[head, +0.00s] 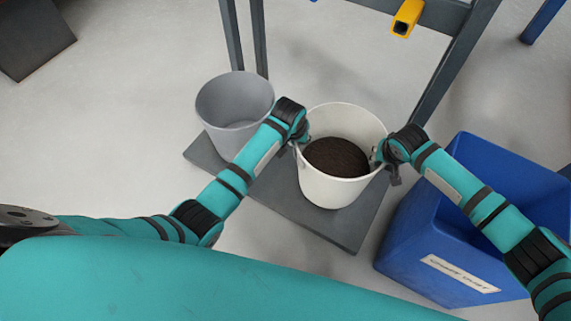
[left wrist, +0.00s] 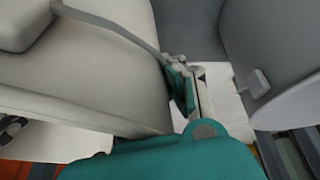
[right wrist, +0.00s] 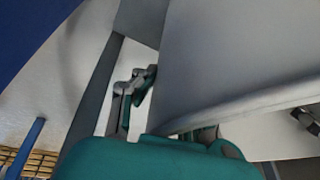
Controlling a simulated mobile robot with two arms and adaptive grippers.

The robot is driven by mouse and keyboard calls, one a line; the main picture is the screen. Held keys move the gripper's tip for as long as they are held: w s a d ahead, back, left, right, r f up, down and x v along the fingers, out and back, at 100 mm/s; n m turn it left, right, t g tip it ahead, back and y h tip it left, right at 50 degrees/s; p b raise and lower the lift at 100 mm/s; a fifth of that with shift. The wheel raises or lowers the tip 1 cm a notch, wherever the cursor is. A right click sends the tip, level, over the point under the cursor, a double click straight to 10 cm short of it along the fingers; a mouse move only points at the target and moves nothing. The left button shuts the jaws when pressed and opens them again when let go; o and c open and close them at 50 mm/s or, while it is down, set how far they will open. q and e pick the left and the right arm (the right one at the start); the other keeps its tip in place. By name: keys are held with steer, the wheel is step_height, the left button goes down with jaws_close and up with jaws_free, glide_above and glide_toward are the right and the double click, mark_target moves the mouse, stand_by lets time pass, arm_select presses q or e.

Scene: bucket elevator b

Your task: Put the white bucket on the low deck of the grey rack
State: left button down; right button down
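The white bucket (head: 328,191), upright and holding dark brown material, is over the dark grey low deck (head: 347,236); I cannot tell whether its base touches the deck. My left gripper (head: 301,141) is shut on its left rim, with one finger outside the wall in the left wrist view (left wrist: 187,85). My right gripper (head: 382,153) is shut on the right rim, with a finger against the outer wall in the right wrist view (right wrist: 138,88). The other fingers are mostly hidden by the bucket. The rack's grey posts (head: 232,38) rise behind.
A grey bucket (head: 234,103) stands on the deck, close left of the white one. A blue bin (head: 421,246) with a label stands at the right, beside the deck. A yellow part (head: 407,17) sits on the rack's upper bar.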

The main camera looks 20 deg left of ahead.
arm_select(q)
steer(key=shift+d+r, duration=0.15)
steer(key=shift+r, duration=0.2)
arm_select(e)
steer(key=shift+a+r, duration=0.1)
steer(key=shift+r, duration=0.25)
arm_select(q)
steer(key=shift+f, duration=0.2)
arm_select(e)
steer(key=shift+f, duration=0.2)
